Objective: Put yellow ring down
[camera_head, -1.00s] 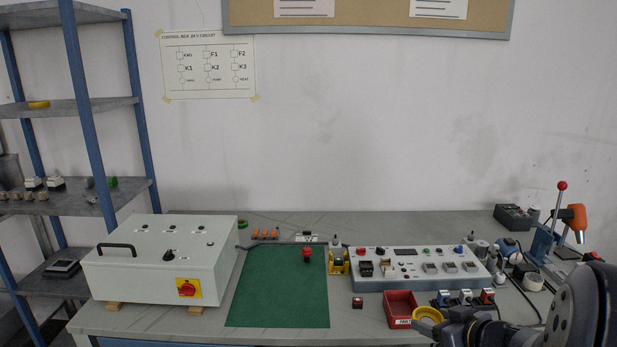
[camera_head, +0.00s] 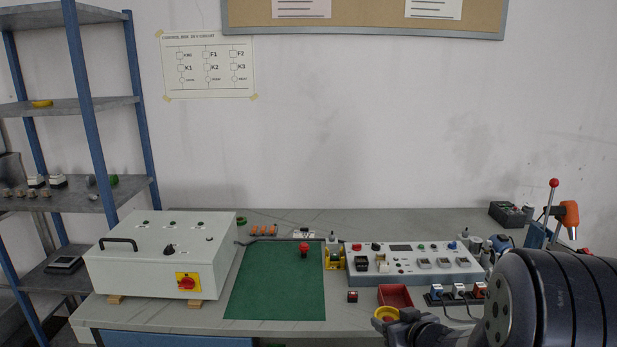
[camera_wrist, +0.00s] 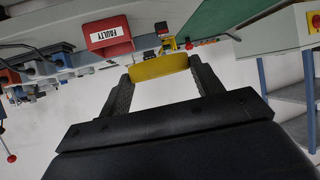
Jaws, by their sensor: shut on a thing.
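The yellow ring (camera_head: 386,313) is in my gripper (camera_head: 392,320) at the front edge of the table, in front of the red bin. In the wrist view the yellow ring (camera_wrist: 158,67) sits between the two fingertips of my gripper (camera_wrist: 160,75), which are shut on it. The ring appears held clear of the tabletop; its exact height is hard to tell. My arm covers the table's right front corner in the head view.
A red bin (camera_head: 408,291) labelled FAULTY in the wrist view stands just behind the ring. A green mat (camera_head: 275,290) lies left, with a red mushroom button (camera_head: 304,249) on it. A control panel (camera_head: 415,275) stands behind. Open grey tabletop (camera_head: 350,318) lies between mat and bin.

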